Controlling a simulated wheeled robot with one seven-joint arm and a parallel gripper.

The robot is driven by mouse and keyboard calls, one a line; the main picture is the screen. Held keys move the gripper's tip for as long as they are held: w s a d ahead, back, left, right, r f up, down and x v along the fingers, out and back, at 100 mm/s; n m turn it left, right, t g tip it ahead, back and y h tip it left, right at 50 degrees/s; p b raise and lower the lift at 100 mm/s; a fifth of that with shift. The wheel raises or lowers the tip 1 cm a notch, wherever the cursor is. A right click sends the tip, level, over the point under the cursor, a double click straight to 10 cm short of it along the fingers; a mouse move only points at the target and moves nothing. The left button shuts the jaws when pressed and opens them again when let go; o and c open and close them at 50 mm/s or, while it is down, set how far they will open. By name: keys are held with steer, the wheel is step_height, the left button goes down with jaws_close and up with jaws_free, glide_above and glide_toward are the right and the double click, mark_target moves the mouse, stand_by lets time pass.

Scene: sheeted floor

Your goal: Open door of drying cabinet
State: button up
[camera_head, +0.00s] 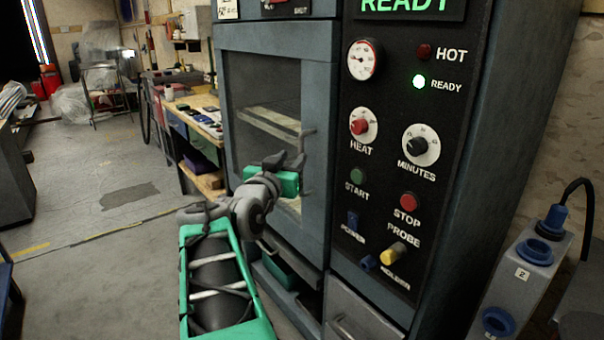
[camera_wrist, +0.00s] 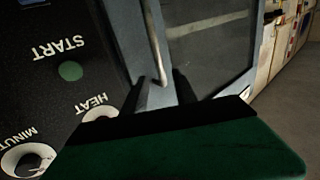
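The drying cabinet (camera_head: 525,80) is a tall grey-blue unit with a black control panel on its right. Its door (camera_head: 275,43), with a large glass window, looks shut. A thin vertical bar handle (camera_head: 309,132) is on the door's right side; it also shows in the wrist view (camera_wrist: 153,42). My gripper (camera_head: 292,160) is in front of the door by the handle. In the wrist view, my gripper's two dark fingers (camera_wrist: 160,90) are spread apart, with the handle's end showing between them. Contact cannot be told.
The control panel has knobs, buttons and a lit green READY lamp (camera_head: 419,82). Below the door is an opening with a green item (camera_head: 285,270). A cluttered workbench (camera_head: 200,120) stands behind at left. A blue-socketed box (camera_head: 520,270) is at right. Floor at left is clear.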

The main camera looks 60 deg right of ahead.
mark_target(301, 149)
steer(key=d, duration=0.5)
steer(key=w+d, duration=0.1)
steer(key=d, duration=0.1)
steer(key=shift+d+r, duration=0.15)
steer(key=shift+d, duration=0.15)
steer(key=shift+c, duration=0.2)
jaws_close()
steer(key=shift+s, duration=0.1)
stand_by(0.7)
